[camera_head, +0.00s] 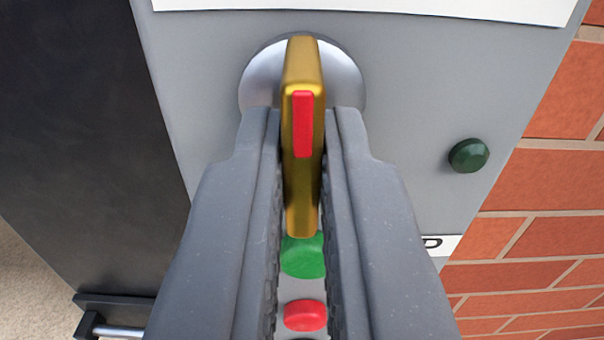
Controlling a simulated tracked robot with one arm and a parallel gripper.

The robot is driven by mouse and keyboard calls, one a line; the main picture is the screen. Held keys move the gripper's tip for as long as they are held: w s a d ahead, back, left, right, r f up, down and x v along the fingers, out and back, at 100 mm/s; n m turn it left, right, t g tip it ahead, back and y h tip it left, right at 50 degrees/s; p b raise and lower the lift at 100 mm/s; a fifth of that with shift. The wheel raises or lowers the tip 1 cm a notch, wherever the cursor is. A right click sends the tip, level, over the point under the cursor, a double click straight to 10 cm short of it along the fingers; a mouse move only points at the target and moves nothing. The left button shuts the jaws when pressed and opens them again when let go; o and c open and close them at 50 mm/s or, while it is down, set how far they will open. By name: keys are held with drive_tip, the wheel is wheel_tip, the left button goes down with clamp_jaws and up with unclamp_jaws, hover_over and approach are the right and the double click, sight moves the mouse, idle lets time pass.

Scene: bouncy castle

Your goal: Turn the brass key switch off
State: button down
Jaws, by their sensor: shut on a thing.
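The brass key switch (302,72) is a gold bar handle with a red stripe on its face. It stands close to upright in the picture, in front of a round silver collar (260,85) on a grey panel. My gripper (303,130) has one grey finger on each side of the handle and is shut on its lower part. The handle's upper end shows above the fingertips. The fingers hide part of the collar and the panel below.
A green button (302,258) and a red button (305,315) show between my fingers below the handle. A dark green round knob (468,155) is on the panel's right. A white label (440,245) is partly hidden. A brick wall (560,200) borders the right.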

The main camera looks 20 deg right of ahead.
drive_tip(key=shift+d+r, duration=0.1)
drive_tip(key=shift+r, duration=0.05)
drive_tip(key=c, duration=1.5)
unclamp_jaws()
drive_tip(key=shift+c, duration=0.2)
drive_tip(key=shift+s, duration=0.1)
drive_tip(key=v, duration=1.3)
drive_tip(key=shift+s, duration=0.3)
